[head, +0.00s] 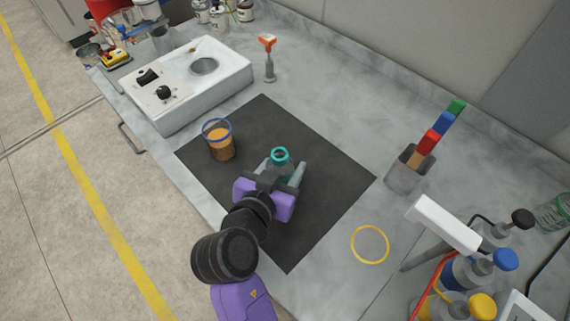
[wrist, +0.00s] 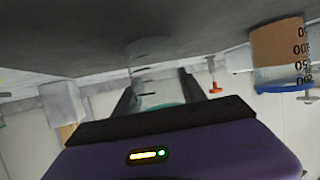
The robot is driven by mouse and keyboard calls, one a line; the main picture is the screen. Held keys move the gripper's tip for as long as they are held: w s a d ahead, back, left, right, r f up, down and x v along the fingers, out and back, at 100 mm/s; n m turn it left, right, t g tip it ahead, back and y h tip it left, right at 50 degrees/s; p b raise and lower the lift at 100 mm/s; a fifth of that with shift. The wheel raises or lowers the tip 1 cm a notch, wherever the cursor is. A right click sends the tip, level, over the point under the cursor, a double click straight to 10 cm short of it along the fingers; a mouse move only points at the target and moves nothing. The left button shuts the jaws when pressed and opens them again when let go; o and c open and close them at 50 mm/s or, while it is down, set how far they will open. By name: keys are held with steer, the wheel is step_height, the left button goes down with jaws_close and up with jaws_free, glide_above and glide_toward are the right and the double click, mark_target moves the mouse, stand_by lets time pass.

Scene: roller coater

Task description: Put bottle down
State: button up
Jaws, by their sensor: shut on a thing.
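A clear bottle (head: 277,163) with a teal ring at its mouth is between the fingers of my gripper (head: 284,174) over the dark mat (head: 328,189). My gripper is shut on the bottle. In the wrist view the clear bottle (wrist: 152,85) shows between the two dark fingers of my gripper (wrist: 157,92), with the dark mat surface (wrist: 80,35) close to its base. I cannot tell whether the base touches the mat.
A beaker of orange-brown liquid (head: 221,143) stands on the mat, left of my gripper. A white device (head: 190,85) is at the back left. A holder with coloured handles (head: 406,174) and a yellow ring (head: 370,244) are at the right. The mat's right part is clear.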

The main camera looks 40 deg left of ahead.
steer(key=shift+f, duration=0.25)
steer(key=o, duration=1.3)
steer(key=shift+o, duration=0.2)
steer(key=shift+r, duration=0.25)
steer(key=b+v, duration=0.1)
steer(key=v, duration=1.1)
steer(key=shift+f, duration=0.1)
steer(key=shift+s, duration=0.15)
